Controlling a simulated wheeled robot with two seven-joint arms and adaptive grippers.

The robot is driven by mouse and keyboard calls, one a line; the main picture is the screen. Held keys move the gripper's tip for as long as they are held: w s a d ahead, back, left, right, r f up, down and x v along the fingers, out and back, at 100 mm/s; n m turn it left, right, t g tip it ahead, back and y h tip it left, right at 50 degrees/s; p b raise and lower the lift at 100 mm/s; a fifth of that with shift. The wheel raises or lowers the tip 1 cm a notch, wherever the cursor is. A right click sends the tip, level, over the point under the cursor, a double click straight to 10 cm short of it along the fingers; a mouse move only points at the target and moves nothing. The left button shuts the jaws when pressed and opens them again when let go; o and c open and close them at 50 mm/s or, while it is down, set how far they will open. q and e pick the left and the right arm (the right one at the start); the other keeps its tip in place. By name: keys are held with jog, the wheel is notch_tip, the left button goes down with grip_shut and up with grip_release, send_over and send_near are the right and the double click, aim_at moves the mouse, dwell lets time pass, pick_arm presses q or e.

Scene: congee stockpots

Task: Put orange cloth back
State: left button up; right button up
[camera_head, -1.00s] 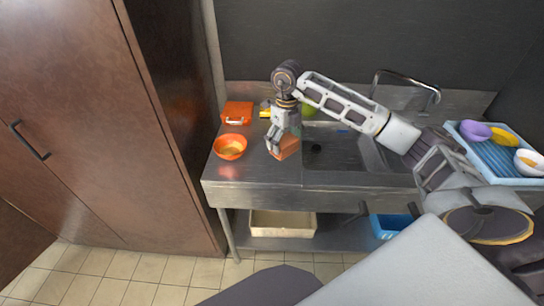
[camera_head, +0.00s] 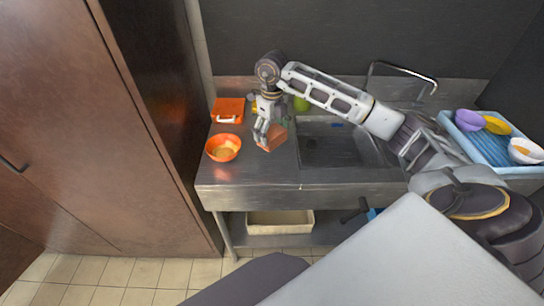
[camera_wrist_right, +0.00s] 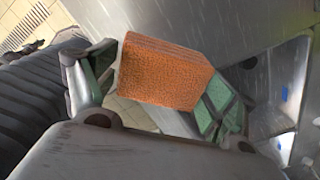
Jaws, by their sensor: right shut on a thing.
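The orange cloth (camera_head: 277,136) is a folded, block-like piece with a rough surface. It also fills the middle of the right wrist view (camera_wrist_right: 165,72). My right gripper (camera_head: 266,139) is shut on it, with a green-padded finger on either side. They are over the steel counter, between the orange bowl and the sink's left edge. I cannot tell whether the cloth touches the counter. My left gripper is not in view.
An orange bowl (camera_head: 223,148) and an orange box with a pale handle (camera_head: 228,110) stand left of my gripper. A green item (camera_head: 301,103) is behind it. The sink (camera_head: 345,150) lies right, then a blue rack (camera_head: 478,144) with bowls. A brown cabinet (camera_head: 95,130) is left.

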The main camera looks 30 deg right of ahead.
notch_tip(320, 180, down, 4)
jog(key=shift+f+p, duration=0.15)
jog(key=shift+p, duration=0.15)
jog(key=shift+f, duration=0.65)
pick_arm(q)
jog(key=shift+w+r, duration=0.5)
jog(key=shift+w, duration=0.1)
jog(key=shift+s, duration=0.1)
pick_arm(e)
jog(key=shift+f, duration=0.2)
pick_arm(q)
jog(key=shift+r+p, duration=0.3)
jog(key=shift+p, duration=0.1)
pick_arm(e)
jog(key=shift+f, duration=1.75)
jog(key=o, duration=0.8)
